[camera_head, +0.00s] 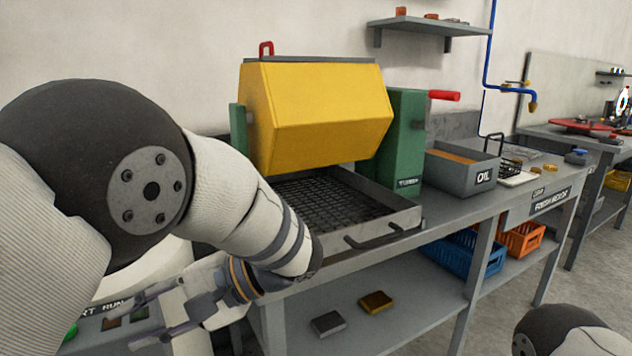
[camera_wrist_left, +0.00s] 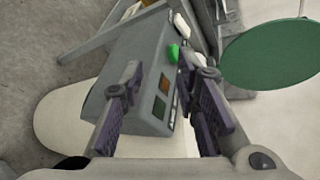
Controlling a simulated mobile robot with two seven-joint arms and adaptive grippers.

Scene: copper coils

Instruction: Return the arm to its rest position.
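My left arm (camera_head: 235,195) comes in from the left and reaches down across the front of the bench. My left gripper (camera_head: 115,323) is open and empty, its two fingers apart, over a grey control box with a partly hidden "RUN" label. In the left wrist view the open fingers (camera_wrist_left: 160,65) show with nothing between them but the control box (camera_wrist_left: 125,60) beyond. A green button (camera_wrist_left: 173,53) on the box lies near the fingertips; I cannot tell whether they touch it. Only a piece of my right arm (camera_head: 565,332) shows at lower right; its gripper is out of view.
A yellow tumbler drum (camera_head: 320,115) stands over a mesh tray (camera_head: 405,215) on the bench, close to my left arm. An OIL bin (camera_head: 460,177) sits to the right. Blue (camera_head: 468,255) and orange (camera_head: 522,238) crates are on the lower shelf. Open floor lies at right.

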